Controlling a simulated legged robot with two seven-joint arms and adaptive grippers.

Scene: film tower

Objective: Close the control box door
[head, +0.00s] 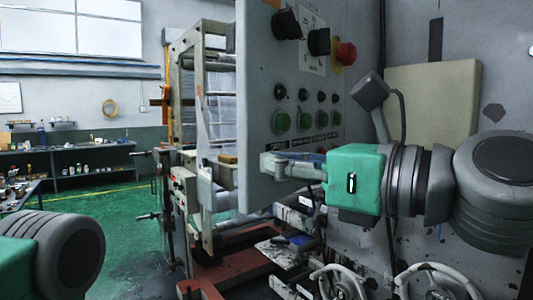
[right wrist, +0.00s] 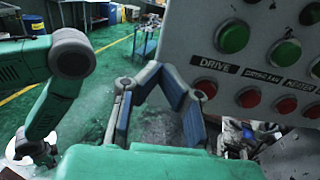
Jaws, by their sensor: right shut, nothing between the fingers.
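The control box door (head: 292,75) is a grey panel with black knobs, a red button and a row of green buttons, in the middle of the head view. Its free edge is at the left. How far it stands open I cannot tell. In the right wrist view the panel (right wrist: 212,52) fills the upper right, with green and red buttons and a DRIVE label. My right gripper (head: 268,165) is shut and empty at the panel's lower part, below the green buttons, pointing left. Whether it touches the panel is unclear.
A beige box (head: 430,105) is on the wall behind my right arm. White handwheels (head: 340,282) and a dark red base (head: 235,272) are below. A machine frame (head: 200,110) stands left of the panel. Green floor (head: 120,205) lies open further left, before the shelves (head: 90,158).

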